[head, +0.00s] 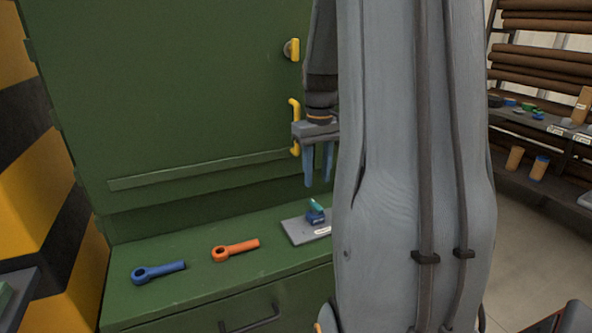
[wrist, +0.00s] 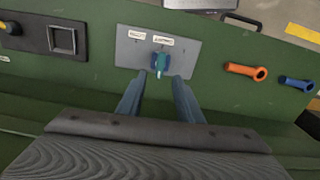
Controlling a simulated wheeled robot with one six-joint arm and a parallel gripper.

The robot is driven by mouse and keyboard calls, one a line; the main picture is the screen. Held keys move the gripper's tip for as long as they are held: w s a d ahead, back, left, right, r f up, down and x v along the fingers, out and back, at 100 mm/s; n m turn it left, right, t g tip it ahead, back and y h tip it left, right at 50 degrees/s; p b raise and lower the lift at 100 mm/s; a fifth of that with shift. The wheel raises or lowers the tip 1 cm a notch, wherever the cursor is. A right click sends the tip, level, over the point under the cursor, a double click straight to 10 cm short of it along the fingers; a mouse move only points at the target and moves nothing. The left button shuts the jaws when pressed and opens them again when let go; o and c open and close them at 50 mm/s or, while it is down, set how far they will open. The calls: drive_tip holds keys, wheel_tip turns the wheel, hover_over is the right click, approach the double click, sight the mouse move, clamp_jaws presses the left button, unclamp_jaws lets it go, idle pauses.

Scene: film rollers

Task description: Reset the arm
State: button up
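My gripper (head: 318,165) hangs fingers-down above the green bench, in front of the green cabinet panel. Its two blue fingers stand apart with nothing between them in the head view. In the wrist view my gripper (wrist: 160,90) points toward a grey plate (wrist: 133,50) that carries a small blue and teal part (wrist: 160,62) and two white labels. The head view shows the same plate (head: 297,232) below the fingers, with the blue part (head: 315,212) on it. My arm hides the right side of this plate and bench in the head view.
A blue ring-ended handle (head: 158,272) and an orange one (head: 236,250) lie left of the plate on the green bench (head: 190,250). Yellow handles (head: 295,125) stick out from the cabinet (head: 170,90) near my gripper. Shelves with brown rolls (head: 545,60) stand at right.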

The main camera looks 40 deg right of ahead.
drive_tip(key=s+a+f, duration=0.2)
drive_tip(key=s+a, duration=0.1)
drive_tip(key=a, duration=0.6)
drive_tip(key=s+a+f+n, duration=0.1)
drive_tip(key=s+a+f, duration=0.2)
drive_tip(key=a, duration=0.7)
drive_tip(key=s+a+f+n, duration=0.1)
drive_tip(key=s+a+f, duration=0.2)
drive_tip(key=a, duration=0.6)
drive_tip(key=shift+s+a+t, duration=0.3)
drive_tip(key=shift+s+a, duration=0.05)
drive_tip(key=shift+s, duration=0.05)
drive_tip(key=shift+f, duration=0.1)
